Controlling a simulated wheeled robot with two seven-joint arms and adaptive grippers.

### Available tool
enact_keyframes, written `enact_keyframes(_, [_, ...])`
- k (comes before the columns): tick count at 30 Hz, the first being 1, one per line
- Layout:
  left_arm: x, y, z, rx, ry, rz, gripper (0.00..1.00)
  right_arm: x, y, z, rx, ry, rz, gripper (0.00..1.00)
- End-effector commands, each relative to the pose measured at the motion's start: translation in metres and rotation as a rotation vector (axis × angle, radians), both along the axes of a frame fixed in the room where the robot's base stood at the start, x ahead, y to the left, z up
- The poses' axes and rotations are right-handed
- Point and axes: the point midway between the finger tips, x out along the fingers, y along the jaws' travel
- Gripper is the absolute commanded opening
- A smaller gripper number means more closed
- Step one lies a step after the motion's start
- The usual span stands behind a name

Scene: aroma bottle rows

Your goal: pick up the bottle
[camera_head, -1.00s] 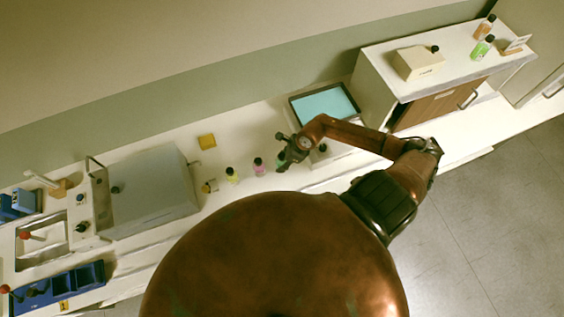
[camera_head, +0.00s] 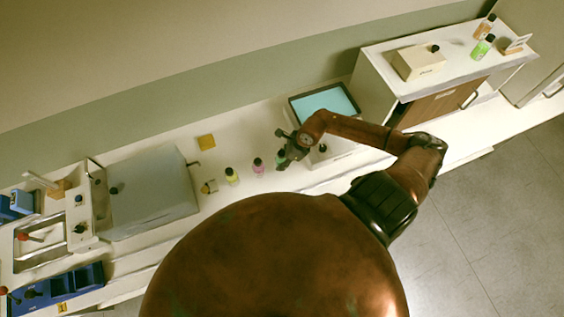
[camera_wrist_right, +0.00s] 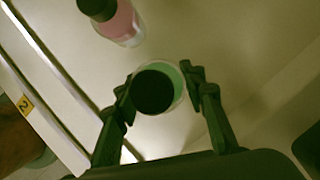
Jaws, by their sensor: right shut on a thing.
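A green bottle with a dark cap stands between the fingers of my right gripper (camera_wrist_right: 158,92) in the right wrist view. The gripper is shut on this green bottle (camera_wrist_right: 177,80), seen from above. In the head view my right gripper (camera_head: 281,160) reaches the bottle from the right, and the bottle is mostly hidden there. A pink bottle (camera_head: 258,167) stands just left of it and also shows in the wrist view (camera_wrist_right: 122,24). A yellow-green bottle (camera_head: 232,177) stands farther left in the same row. My left gripper is not in view.
A grey box-shaped unit (camera_head: 150,195) stands to the left, with a blue tray (camera_head: 92,275) beyond. A device with a pale blue screen (camera_head: 325,103) stands behind my right arm. A white cabinet (camera_head: 400,75) carries more bottles.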

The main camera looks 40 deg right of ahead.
Motion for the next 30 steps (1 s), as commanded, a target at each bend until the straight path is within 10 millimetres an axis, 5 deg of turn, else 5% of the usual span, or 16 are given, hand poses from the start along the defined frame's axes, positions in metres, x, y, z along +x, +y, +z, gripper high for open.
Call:
enact_keyframes(9, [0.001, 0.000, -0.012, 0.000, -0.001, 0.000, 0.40, -0.048, -0.024, 0.066, -0.008, 0.004, 0.004, 0.07])
enact_keyframes(18, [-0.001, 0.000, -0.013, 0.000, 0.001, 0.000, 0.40, -0.093, -0.044, 0.088, -0.003, 0.006, 0.001, 0.07])
enact_keyframes(30, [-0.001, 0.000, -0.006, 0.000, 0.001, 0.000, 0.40, -0.122, -0.058, 0.105, 0.000, 0.001, -0.001, 0.07])
